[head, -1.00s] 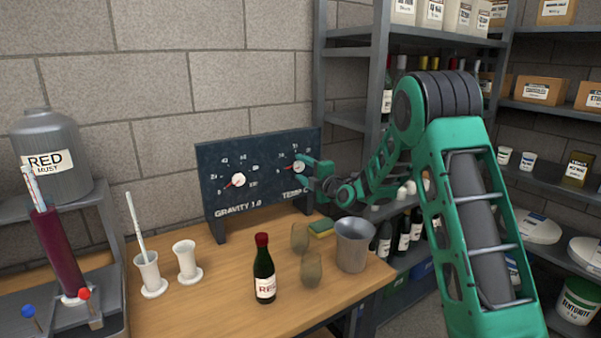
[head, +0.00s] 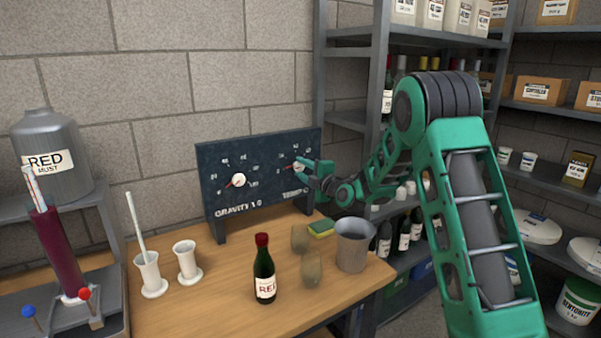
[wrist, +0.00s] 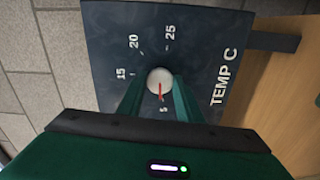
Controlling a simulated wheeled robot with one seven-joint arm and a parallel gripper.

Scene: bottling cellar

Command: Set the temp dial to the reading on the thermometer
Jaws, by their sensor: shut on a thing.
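The temp dial (wrist: 160,80) is a pale round knob with a red pointer on the dark panel (wrist: 95,45) labelled TEMP C. My gripper (wrist: 159,88) is shut on this knob, one green finger on each side. In the wrist view the pointer points down, close to the 5 mark; the marks 15, 20 and 25 are also readable. In the head view my gripper (head: 304,172) partly covers the temp dial. A thin white rod, apparently the thermometer (head: 135,222), stands in a white cup (head: 150,278); its reading is too small to tell.
The gravity dial (head: 238,180) is left of the temp dial. A red-capped bottle (head: 264,275), two tinted glasses, a sponge (head: 321,228) and a grey metal pot (head: 353,247) stand before the panel. A dark red cylinder (head: 58,250) with a paper-like stick is at far left.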

